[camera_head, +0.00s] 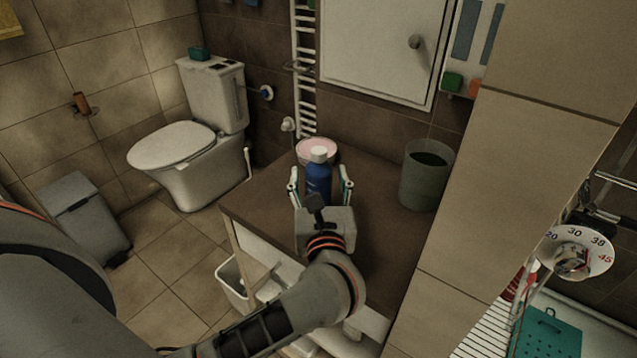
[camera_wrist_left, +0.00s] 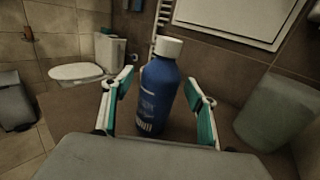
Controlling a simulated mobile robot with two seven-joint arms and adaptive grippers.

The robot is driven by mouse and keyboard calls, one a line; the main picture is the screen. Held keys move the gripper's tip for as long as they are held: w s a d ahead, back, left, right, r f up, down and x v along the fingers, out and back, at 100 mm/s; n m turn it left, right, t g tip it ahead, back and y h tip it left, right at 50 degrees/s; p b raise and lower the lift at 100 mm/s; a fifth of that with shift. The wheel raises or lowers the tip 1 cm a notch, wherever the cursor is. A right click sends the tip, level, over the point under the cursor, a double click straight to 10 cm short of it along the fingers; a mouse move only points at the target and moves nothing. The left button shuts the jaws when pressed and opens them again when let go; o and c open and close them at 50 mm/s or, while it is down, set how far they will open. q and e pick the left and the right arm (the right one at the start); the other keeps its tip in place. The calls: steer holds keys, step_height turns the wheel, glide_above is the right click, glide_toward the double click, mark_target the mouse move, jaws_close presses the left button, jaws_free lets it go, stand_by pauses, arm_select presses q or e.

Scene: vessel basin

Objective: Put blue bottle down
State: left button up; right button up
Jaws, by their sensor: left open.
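The blue bottle (camera_head: 319,175) with a white cap stands upright on the brown counter top (camera_head: 385,235). It also shows in the left wrist view (camera_wrist_left: 158,95), where its base rests on the counter top. My left gripper (camera_head: 320,182) is open around the bottle, with one finger on each side. In the left wrist view the fingers of my left gripper (camera_wrist_left: 160,98) stand apart from the bottle, with gaps on both sides. The lower front of the bottle is partly hidden by the gripper in the head view. My right gripper is not in view.
A grey-green bin-like container (camera_head: 424,178) stands at the right of the counter beside a tiled wall (camera_head: 500,190). A toilet (camera_head: 190,150) and a grey bin (camera_head: 85,215) stand at the left. The counter's left part is clear.

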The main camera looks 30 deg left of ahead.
arm_select(q)
steer(key=shift+w+a, duration=0.3)
steer(key=shift+w, duration=0.1)
steer(key=c, duration=1.5)
